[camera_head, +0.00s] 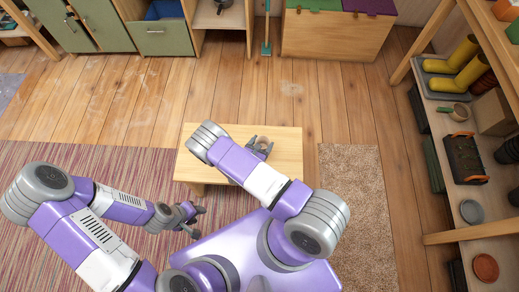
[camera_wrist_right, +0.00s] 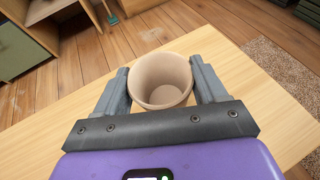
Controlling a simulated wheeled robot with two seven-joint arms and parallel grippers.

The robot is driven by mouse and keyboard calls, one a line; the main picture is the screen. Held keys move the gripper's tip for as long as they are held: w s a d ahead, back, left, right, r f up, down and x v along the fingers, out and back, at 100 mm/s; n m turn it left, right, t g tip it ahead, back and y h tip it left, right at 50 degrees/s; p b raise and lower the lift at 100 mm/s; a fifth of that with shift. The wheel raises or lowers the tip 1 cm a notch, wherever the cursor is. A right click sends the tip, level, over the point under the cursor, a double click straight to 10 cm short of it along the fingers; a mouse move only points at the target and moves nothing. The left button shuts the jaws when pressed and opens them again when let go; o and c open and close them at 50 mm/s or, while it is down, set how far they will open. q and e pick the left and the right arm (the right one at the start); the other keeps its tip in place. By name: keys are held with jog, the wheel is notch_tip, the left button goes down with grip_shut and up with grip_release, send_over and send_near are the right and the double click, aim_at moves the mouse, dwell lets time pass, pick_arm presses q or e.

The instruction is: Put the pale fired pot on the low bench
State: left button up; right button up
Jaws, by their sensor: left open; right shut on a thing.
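The pale fired pot (camera_wrist_right: 160,82) is a small beige open cup, upright between the fingers of my right gripper (camera_wrist_right: 161,85) in the right wrist view. The right gripper is shut on it, one finger on each side. In the head view the pot (camera_head: 264,145) shows small in the right gripper (camera_head: 261,146), over the low bench (camera_head: 285,170). The bench is a pale wooden top, also in the right wrist view (camera_wrist_right: 260,115). I cannot tell whether the pot's base touches it. My left gripper (camera_head: 197,218) is open and empty, left of the bench's near side.
A shelf unit (camera_head: 440,103) with yellow boots (camera_head: 464,55), pots and trays stands at the right. Green cabinets (camera_head: 105,28) and a wooden chest (camera_head: 333,35) line the back. A striped rug (camera_head: 90,165) and a beige mat (camera_head: 355,190) flank the bench. The floor behind it is clear.

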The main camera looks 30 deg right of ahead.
notch_tip(320, 180, down, 4)
jog(key=shift+b, duration=0.9)
jog(key=shift+r, duration=0.1)
jog(key=o, duration=1.1)
jog(key=shift+o, duration=0.2)
jog(key=p+v, duration=0.4)
jog(key=v, duration=0.8)
